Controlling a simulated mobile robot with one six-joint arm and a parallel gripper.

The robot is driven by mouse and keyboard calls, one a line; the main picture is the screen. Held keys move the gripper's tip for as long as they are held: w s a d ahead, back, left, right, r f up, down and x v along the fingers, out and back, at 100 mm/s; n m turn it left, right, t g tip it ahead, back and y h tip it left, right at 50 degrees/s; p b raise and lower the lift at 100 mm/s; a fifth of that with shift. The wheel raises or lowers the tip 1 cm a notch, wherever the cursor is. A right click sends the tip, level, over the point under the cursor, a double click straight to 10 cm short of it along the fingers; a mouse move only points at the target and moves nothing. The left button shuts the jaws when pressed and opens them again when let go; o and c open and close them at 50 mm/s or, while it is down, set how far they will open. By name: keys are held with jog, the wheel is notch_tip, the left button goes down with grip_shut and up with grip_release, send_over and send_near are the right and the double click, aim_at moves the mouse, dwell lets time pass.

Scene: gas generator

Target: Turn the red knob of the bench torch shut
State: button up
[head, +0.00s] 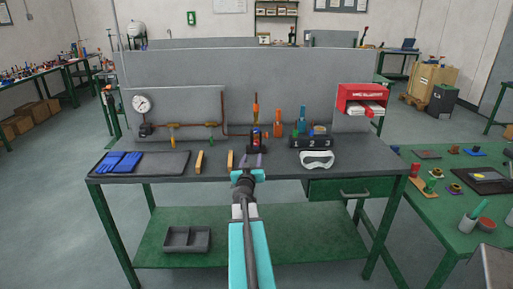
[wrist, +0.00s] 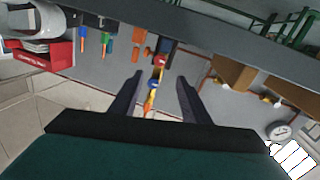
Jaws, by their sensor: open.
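What looks like the bench torch (head: 258,145) stands at the middle of the bench, a small dark unit with red on it. A slim orange and yellow upright part shows behind or above it, and I cannot tell whether they are joined. In the wrist view the small red and dark unit (wrist: 160,59) shows between and beyond the fingertips. My gripper (head: 252,161) is open and empty, in front of the torch near the bench's front edge. I see no contact.
White goggles (head: 317,158) and a black block with holes (head: 310,142) lie to the right. Two small wooden blocks (head: 199,162) stand to the left, near blue gloves (head: 121,162). A pressure gauge (head: 142,104) and pipes are on the back panel. A red box (head: 362,97) hangs at right.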

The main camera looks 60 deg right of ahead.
aim_at(257, 143)
jog(key=shift+x, duration=6.05)
jog(key=shift+c, duration=0.4)
jog(key=c, duration=0.9)
